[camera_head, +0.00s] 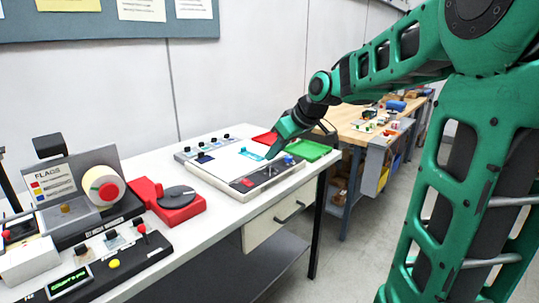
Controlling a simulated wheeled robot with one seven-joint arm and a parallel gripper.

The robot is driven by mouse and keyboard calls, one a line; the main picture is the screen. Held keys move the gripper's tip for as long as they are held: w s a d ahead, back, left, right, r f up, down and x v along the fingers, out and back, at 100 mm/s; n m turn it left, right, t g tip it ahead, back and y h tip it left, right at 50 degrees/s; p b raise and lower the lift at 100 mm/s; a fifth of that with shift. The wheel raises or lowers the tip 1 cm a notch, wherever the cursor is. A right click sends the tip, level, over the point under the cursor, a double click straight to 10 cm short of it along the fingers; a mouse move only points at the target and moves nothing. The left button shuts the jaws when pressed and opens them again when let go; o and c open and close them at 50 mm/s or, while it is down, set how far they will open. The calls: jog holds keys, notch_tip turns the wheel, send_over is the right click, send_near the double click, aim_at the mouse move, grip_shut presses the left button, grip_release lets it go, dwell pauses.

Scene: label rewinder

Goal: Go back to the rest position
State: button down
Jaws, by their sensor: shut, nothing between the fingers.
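My green arm reaches in from the right and bends down over the far right part of the white bench (230,210). My gripper (267,155) is small in this view. It is shut and empty, pointing down and left over the light grey panel (243,170). Whether its fingertips touch the panel cannot be told. The label rewinder (72,196) stands at the left of the bench, with a white roll (103,186) around a red hub and a "FLAGS" card. Its black control panel (95,264) has a lit green display and several buttons and knobs.
A red unit with a dark disc (174,200) sits between the rewinder and the panel. A green tray (308,150) and a red tray (267,138) lie beside my gripper. A wooden workbench (353,124) with small items stands behind. Grey floor is open at centre right.

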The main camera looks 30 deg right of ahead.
jog(key=shift+s, duration=0.1)
jog(key=s+d+f+m+g, duration=0.1)
jog(key=s+f+m+g, duration=0.1)
jog(key=s, duration=0.9)
jog(key=s+d+f+m+g+h, duration=0.1)
jog(key=s+f+m, duration=0.4)
jog(key=s, duration=0.6)
jog(key=s+d+f+m+g+h, duration=0.1)
jog(key=s+d+f+m+g, duration=0.1)
jog(key=s, duration=0.9)
notch_tip(320, 180, down, 3)
jog(key=shift+s+d+f+m+g, duration=0.15)
jog(key=shift+s+m+g, duration=0.25)
jog(key=shift+m+g, duration=0.55)
jog(key=shift+n+g, duration=0.25)
jog(key=shift+w+f+h, duration=0.2)
jog(key=shift+w+h, duration=0.1)
jog(key=shift+w, duration=0.35)
